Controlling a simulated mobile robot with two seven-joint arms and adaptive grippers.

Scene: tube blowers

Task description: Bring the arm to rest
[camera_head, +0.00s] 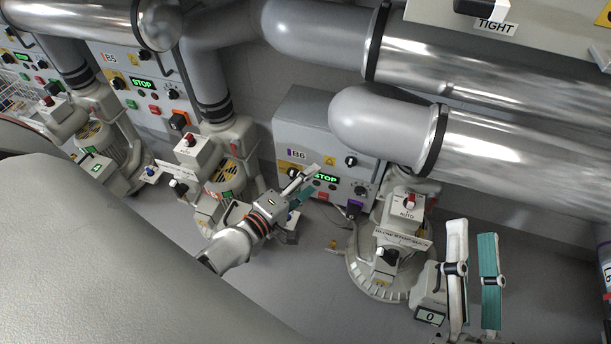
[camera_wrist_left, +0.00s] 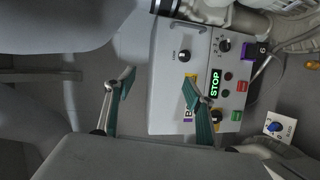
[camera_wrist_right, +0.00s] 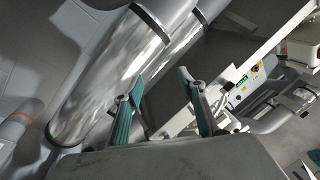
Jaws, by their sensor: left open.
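My left gripper (camera_head: 307,182) is in the middle of the head view, in front of the B6 control box (camera_head: 322,160). In the left wrist view its two teal-padded fingers (camera_wrist_left: 158,84) are spread with nothing between them, and the box's panel lies beyond. My right gripper (camera_head: 472,229) is at the lower right of the head view, with its fingers upright. In the right wrist view its fingers (camera_wrist_right: 155,82) are apart and empty, with a large silver pipe (camera_wrist_right: 105,85) beyond. Neither gripper visibly holds anything.
Large silver pipes (camera_head: 520,165) cross the upper right. A blower (camera_head: 385,265) stands between my two grippers, with a switch box (camera_head: 408,205) marked AUTO above it. More blowers and the B5 box (camera_head: 140,80) stand at the left. Bare grey floor (camera_head: 310,285) shows between them.

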